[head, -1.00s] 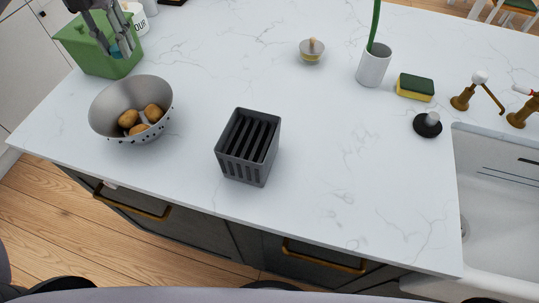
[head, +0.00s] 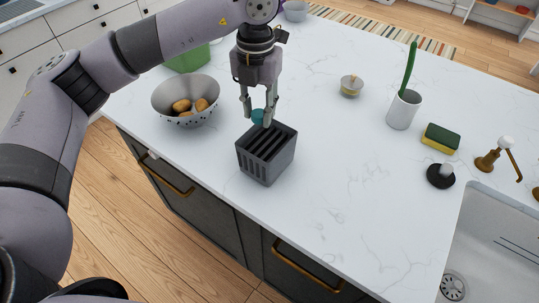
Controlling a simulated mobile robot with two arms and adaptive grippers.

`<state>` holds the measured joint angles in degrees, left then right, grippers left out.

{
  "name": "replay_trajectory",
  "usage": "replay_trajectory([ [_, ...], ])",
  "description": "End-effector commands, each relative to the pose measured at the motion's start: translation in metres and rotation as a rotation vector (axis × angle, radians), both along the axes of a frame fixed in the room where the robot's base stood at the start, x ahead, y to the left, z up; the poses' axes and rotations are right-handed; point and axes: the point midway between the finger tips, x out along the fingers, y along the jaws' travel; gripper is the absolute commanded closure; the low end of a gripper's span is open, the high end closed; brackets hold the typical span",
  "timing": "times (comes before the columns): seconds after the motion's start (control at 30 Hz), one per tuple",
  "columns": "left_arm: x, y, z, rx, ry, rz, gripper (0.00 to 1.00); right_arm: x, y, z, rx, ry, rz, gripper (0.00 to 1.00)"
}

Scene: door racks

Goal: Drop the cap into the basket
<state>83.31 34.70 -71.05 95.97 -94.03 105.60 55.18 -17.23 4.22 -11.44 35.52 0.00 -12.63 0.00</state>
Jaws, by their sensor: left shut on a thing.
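The cap (head: 257,116) is a small teal piece between the fingertips of my left gripper (head: 257,119). The left gripper points down and is shut on it. The basket (head: 264,162) is a dark grey slotted box with an open top, standing upright on the white counter. The cap and fingertips show at the basket's back rim, seemingly above it; the exact height gap is hard to tell. My right gripper is not in view.
A metal colander (head: 187,122) with several potatoes stands left of the basket. A green bin (head: 188,61) is partly hidden behind my left arm. A white cup (head: 403,111), a sponge (head: 440,138) and the sink (head: 492,245) lie to the right.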

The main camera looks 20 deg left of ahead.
Motion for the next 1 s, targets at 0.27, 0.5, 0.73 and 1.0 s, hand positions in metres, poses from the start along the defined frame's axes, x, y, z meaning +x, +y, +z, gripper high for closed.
replay_trajectory([
  [0.27, 0.0, 0.0, -0.035, 0.0, 0.0, -0.001, 0.82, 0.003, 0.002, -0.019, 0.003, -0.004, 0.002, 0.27],
  [0.5, 0.0, 0.0, -0.051, 0.0, 0.0, -0.001, 0.82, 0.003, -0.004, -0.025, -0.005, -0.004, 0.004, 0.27],
  [0.73, 0.0, 0.0, -0.05, 0.0, 0.0, -0.001, 0.82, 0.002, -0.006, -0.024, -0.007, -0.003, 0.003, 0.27],
  [1.0, 0.0, 0.0, -0.05, 0.0, 0.0, 0.0, 0.53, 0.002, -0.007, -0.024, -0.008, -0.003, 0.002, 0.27],
])
